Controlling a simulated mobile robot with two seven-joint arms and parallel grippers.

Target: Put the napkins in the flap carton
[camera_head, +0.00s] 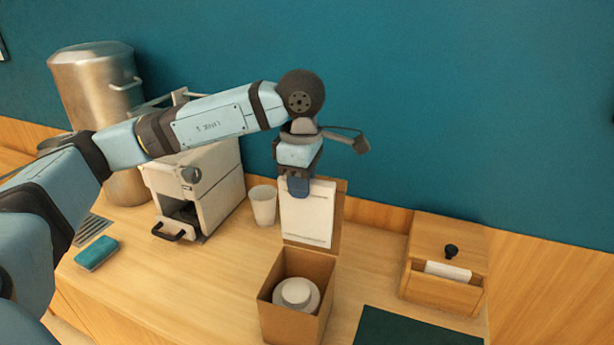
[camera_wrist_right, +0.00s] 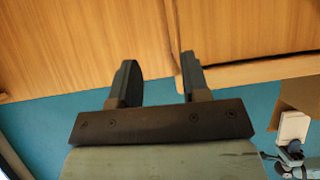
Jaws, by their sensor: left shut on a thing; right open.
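The flap carton (camera_head: 289,324) is an open brown box on the counter. Its flap (camera_head: 338,211) stands upright at the back, and a round white lidded thing sits inside. My left gripper (camera_head: 298,187) is above the carton, shut on the top edge of a flat white stack, the napkins (camera_head: 306,217). They hang upright in front of the flap, above the opening; I cannot tell whether they touch the flap. The napkins (camera_wrist_right: 293,127) also show at the right edge of the right wrist view. My right gripper (camera_wrist_right: 158,63) is open and empty, and is not in the head view.
A wooden box with a black knob (camera_head: 447,250) and a white sheet in its slot stands right. A white cup (camera_head: 263,206) is behind the carton, beside a white machine (camera_head: 220,185). A dark green mat (camera_head: 410,330) lies front right; a teal sponge (camera_head: 97,253) lies left.

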